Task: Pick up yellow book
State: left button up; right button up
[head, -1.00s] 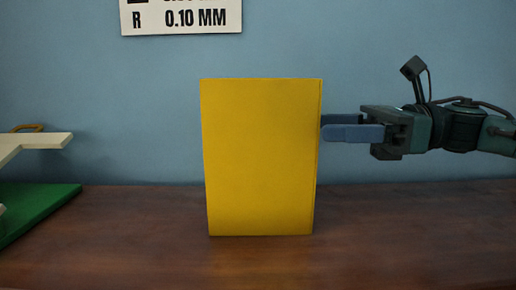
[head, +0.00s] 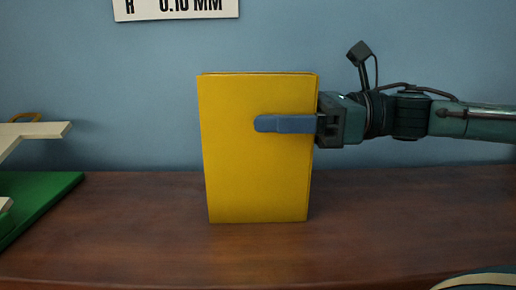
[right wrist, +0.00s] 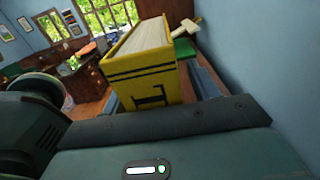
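A yellow book (head: 240,165) stands upright on the wooden surface, in the middle of the head view. My right gripper (head: 285,123) reaches in from the right, around the book's right edge. One blue-grey finger lies in front of the cover; the other is hidden behind the book. In the right wrist view the book's spine (right wrist: 145,88) faces the camera between the two fingers (right wrist: 155,95), with a gap seeming to show on the right-hand side. The fingers look open around it. My left gripper is not in view.
The wooden top (head: 400,220) is clear around the book. A green base (head: 40,195) with a cream-coloured piece (head: 35,131) above it stands at the left. A blue wall (head: 430,50) with a lettered sign (head: 175,8) is behind.

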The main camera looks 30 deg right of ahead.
grip_shut()
dwell(0.5)
jog(key=shift+r, duration=0.1)
dwell(0.7)
